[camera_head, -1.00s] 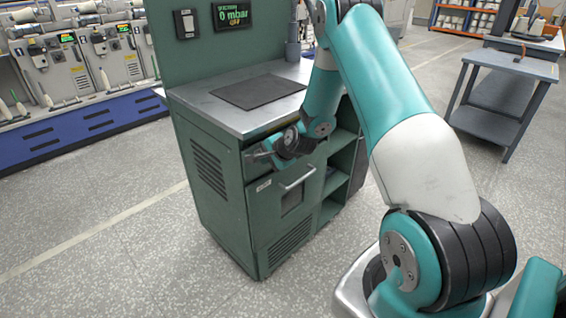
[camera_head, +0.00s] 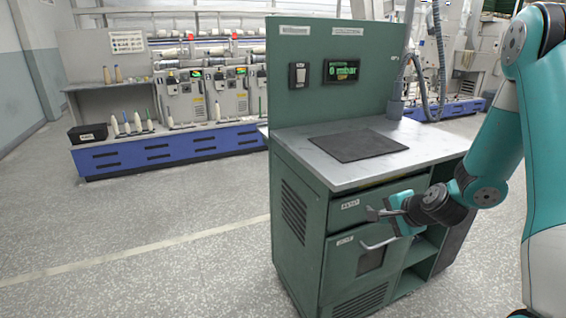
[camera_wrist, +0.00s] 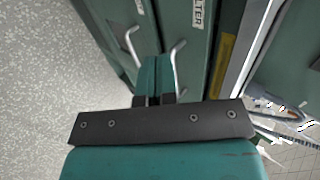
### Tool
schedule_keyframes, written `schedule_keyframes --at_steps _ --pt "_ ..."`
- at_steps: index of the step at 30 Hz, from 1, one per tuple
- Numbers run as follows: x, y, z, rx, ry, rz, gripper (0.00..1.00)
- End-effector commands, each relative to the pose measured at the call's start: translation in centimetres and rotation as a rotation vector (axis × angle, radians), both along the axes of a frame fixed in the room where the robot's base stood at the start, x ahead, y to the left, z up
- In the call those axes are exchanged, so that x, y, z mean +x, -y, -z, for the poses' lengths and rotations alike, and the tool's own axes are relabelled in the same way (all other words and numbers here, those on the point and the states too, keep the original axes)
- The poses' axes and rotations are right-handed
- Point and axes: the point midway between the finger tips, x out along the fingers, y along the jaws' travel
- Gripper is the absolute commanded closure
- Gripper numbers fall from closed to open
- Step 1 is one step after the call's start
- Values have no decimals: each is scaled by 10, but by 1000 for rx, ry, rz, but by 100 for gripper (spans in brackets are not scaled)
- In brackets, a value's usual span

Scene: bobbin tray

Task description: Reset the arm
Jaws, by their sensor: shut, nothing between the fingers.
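My gripper (camera_head: 378,213) is in front of the green cabinet (camera_head: 299,222), at the height of its upper drawer. In the wrist view my gripper (camera_wrist: 155,68) has its two teal fingers together with nothing between them. The fingers point toward the cabinet front, close to two metal handles (camera_wrist: 178,68). I cannot tell whether the fingers touch the cabinet. My arm reaches in from the right of the head view, bent at the elbow.
A dark mat (camera_head: 357,146) lies on the cabinet's metal top. A back panel carries a switch and a display (camera_head: 341,71) reading 0 mbar. A winding machine (camera_head: 190,100) with bobbins stands behind left. The floor (camera_head: 150,225) at left is clear.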

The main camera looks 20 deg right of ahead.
Motion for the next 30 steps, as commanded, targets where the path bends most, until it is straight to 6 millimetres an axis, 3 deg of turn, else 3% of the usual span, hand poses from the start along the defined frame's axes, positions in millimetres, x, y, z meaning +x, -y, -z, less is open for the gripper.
schedule_keyframes --at_steps 5,8,11,15,18,21,25,30 --pt "3 -16 -15 -17 -5 -65 100" --pt "4 -54 -47 -62 -18 -228 100" --pt "-6 -112 -94 -142 -37 -487 100" --pt "-48 -196 -160 -279 -56 -914 100" --pt "-96 -243 -203 -387 -60 -1221 100" --pt "-147 -273 -239 -489 -55 -1503 100" --pt "-203 -288 -268 -593 -47 -1781 100" --pt "-236 -290 -281 -653 -44 -1943 100"
